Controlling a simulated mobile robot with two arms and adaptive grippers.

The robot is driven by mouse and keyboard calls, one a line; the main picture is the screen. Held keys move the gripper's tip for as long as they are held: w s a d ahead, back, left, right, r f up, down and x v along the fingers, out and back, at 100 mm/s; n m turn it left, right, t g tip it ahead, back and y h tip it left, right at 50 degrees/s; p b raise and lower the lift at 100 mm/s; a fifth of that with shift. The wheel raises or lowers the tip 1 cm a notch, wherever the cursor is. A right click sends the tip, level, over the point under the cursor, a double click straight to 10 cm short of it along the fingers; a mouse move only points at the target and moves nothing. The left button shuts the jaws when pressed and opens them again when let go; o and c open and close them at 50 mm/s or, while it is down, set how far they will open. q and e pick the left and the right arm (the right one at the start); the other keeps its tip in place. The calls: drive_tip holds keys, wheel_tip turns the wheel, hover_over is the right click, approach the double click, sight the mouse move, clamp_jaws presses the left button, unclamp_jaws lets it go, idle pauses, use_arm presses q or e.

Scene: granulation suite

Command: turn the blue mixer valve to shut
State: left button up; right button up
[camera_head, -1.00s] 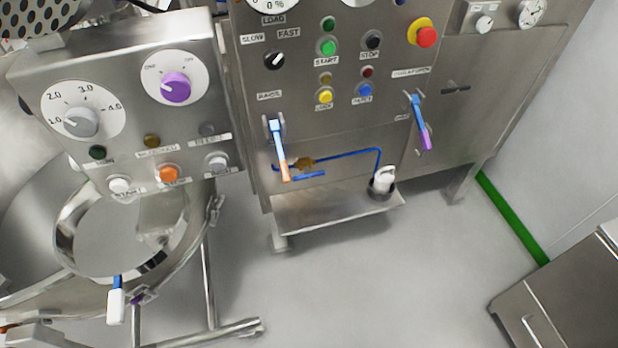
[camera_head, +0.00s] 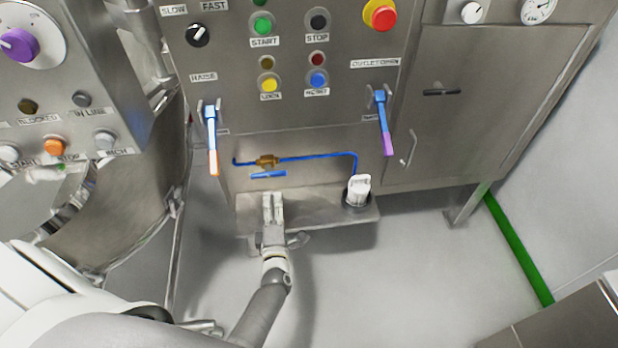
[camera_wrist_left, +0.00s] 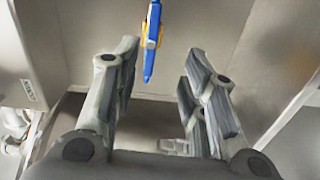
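The mixer valve has a brass body (camera_head: 267,161) on a thin blue pipe, low on the steel cabinet's front. Its blue handle (camera_head: 268,175) lies just below the body, about parallel to the pipe. My left gripper (camera_head: 272,198) is below the handle, over the steel shelf, pointing toward the cabinet, empty and apart from the handle. In the left wrist view the gripper's fingers (camera_wrist_left: 158,52) are spread, with the blue handle (camera_wrist_left: 152,45) showing beyond and between them. My right gripper is not visible.
Two larger levers hang at either side, a blue-and-orange one (camera_head: 211,140) and a blue-and-purple one (camera_head: 383,125). A white-capped fitting (camera_head: 358,190) stands on the shelf (camera_head: 325,208). Buttons sit above. The mixing vessel (camera_head: 120,225) is at left. The floor at right is open.

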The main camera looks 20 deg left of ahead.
sight(269, 176)
use_arm(q)
drive_tip(key=shift+n+y, duration=0.4)
drive_tip(key=shift+n, duration=0.1)
drive_tip(key=x, duration=0.2)
drive_tip(key=b+x, duration=0.1)
drive_tip(key=x, duration=0.1)
drive_tip(key=b+x, duration=0.1)
drive_tip(key=x, duration=0.1)
drive_tip(key=shift+s+a+r, duration=0.2)
drive_tip(key=shift+a+r, duration=0.1)
drive_tip(key=shift+a, duration=0.05)
drive_tip(key=shift+b+x, duration=0.8)
drive_tip(key=shift+x, duration=1.8)
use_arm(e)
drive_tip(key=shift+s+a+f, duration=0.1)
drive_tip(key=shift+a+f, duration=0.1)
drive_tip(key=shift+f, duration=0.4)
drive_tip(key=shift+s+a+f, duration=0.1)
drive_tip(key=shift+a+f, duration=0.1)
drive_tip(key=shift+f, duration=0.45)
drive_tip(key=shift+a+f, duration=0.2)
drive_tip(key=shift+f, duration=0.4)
use_arm(q)
drive_tip(key=shift+w+d+r, duration=0.1)
drive_tip(key=shift+d, duration=0.05)
drive_tip(key=c, duration=0.8)
clamp_jaws()
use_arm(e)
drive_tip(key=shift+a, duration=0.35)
